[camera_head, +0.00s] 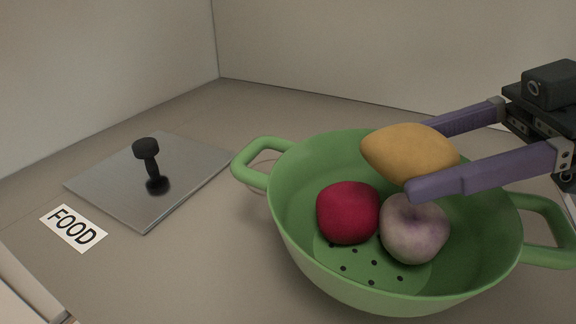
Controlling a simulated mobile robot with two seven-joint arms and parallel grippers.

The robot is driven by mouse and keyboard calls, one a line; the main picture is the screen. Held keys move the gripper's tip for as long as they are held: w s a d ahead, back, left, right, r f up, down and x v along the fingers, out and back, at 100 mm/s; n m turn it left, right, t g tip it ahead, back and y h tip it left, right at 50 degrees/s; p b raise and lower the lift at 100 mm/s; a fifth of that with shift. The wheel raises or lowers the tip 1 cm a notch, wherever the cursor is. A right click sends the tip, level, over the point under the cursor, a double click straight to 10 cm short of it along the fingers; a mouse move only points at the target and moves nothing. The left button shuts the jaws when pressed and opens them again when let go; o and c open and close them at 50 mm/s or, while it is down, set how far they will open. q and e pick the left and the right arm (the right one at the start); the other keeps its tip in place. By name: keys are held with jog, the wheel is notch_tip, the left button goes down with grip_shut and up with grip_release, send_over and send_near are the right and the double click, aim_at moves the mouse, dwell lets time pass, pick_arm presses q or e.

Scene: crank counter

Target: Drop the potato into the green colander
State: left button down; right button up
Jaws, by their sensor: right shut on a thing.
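The potato (404,150) is a yellow-brown oval. My right gripper (418,160) comes in from the right with purple fingers and is shut on the potato, holding it above the back part of the green colander. The green colander (300,262) stands on the counter with a handle on each side. Inside it lie a red round item (347,212) and a pale purple-white round item (413,232), side by side near the holes in its bottom. The near finger hides part of the potato's right side. My left gripper is not in view.
A grey metal plate (110,185) with a black knobbed handle (147,150) lies left of the colander. A white label reading FOOD (73,228) lies in front of it. Walls rise behind. A pale edged object (25,290) shows at the lower left corner.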

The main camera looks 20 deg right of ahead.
jog(key=o, duration=1.4)
jog(key=v, duration=1)
jog(key=shift+r+b, duration=0.1)
jog(key=shift+b, duration=0.25)
